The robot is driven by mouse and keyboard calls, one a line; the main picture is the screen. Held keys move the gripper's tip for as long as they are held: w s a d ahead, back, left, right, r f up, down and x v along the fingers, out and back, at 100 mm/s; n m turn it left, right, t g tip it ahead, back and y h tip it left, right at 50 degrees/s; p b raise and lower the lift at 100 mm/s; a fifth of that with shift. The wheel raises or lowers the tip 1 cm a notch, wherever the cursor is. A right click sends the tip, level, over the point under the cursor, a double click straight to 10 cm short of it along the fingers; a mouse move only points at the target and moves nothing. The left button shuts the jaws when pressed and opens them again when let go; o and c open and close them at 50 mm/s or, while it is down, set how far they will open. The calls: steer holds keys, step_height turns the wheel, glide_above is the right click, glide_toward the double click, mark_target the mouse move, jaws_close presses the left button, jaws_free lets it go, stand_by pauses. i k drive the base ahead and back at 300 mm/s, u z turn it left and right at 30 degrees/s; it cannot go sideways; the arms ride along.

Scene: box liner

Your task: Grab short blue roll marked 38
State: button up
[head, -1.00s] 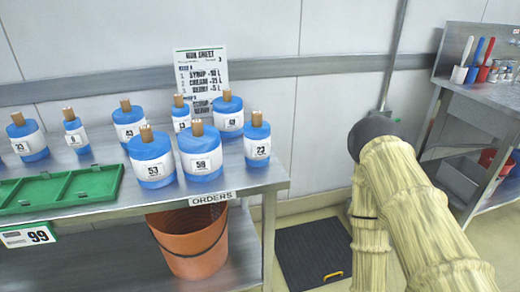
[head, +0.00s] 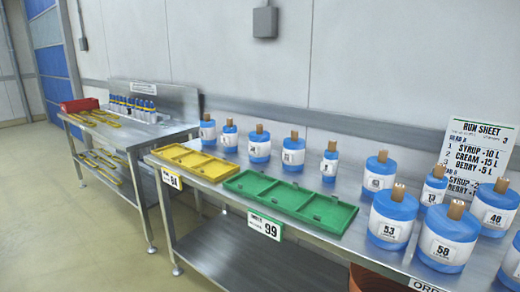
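Several blue rolls with white number labels and brown cores stand upright on the steel table (head: 345,215). The nearer ones read 53 (head: 391,217), 58 (head: 449,237), 48 (head: 494,207) and, on a slim roll, 13 (head: 434,185). Farther rolls stand along the back: a mid-row roll (head: 379,172), a slim roll (head: 329,160), a wider roll (head: 293,150), another (head: 259,145), and two small ones (head: 229,137) (head: 207,131) at the left end. Their labels are too small to read surely, so I cannot tell which is marked 38. My gripper is not in view.
A green tray (head: 290,203) marked 99 and a yellow tray (head: 193,162) lie along the table's front. A run sheet (head: 474,158) stands at the back right. An orange bucket (head: 372,280) is below. Another steel table (head: 150,135) stands left; the floor in front is clear.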

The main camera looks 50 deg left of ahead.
mark_target(259, 140)
steer(key=u, duration=3.6)
steer(key=k, duration=1)
steer(key=z, duration=1.3)
steer(key=i, duration=0.5)
steer(key=u, duration=0.1)
